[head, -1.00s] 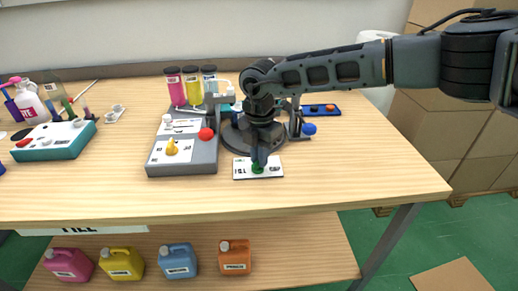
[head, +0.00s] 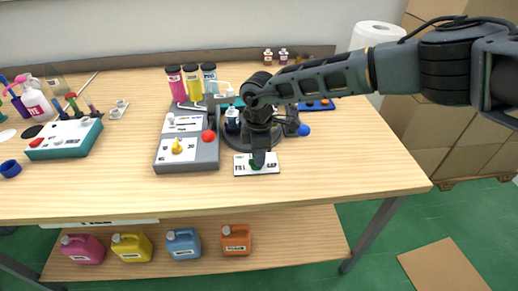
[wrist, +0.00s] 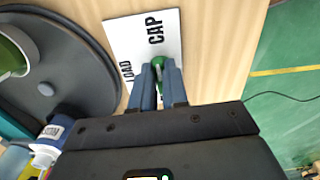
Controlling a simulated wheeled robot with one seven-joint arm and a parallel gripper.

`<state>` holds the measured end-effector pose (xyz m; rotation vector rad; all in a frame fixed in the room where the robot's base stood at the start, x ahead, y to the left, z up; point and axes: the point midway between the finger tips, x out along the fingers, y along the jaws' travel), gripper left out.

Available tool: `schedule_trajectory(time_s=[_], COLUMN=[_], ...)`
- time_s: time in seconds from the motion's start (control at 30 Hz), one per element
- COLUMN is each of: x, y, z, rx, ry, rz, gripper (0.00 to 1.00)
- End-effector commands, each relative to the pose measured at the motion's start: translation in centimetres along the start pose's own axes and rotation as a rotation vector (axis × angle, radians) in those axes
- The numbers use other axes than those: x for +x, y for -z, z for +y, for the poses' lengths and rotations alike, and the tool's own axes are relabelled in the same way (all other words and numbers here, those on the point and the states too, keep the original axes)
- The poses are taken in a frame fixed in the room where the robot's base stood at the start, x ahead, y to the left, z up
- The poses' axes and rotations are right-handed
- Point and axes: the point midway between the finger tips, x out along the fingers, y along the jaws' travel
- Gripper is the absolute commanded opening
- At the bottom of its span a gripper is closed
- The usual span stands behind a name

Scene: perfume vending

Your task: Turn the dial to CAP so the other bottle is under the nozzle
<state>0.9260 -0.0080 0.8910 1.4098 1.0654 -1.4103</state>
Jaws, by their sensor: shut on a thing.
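The dial is a green knob (head: 256,164) on a white plate (head: 243,169) near the table's front edge. In the wrist view the green knob (wrist: 178,64) is at my fingertips, and the plate (wrist: 128,38) shows the words LOAD and CAP. My gripper (head: 259,156) points down and is shut on the knob; its fingers (wrist: 160,72) cover part of it. Behind the plate is a dark round turntable (wrist: 75,60), partly hidden by my arm in the head view. A small bottle with a white label (head: 232,124) stands at its left. The nozzle is not clearly visible.
A grey control box (head: 188,160) with a yellow knob and red button is close left of the plate. Three coloured cylinders (head: 192,83) stand behind it. A teal box (head: 65,137) is farther left. The table's front right is clear.

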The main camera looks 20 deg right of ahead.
Motion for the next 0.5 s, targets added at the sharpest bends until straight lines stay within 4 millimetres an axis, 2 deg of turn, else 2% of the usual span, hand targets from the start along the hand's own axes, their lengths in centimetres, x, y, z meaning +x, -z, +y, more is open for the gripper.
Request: schedule_trajectory(time_s=[0.5], x=[-0.1], y=[-0.01], z=[0.08], rx=[0.056], ry=[-0.002], rz=[0.001], gripper=[0.0])
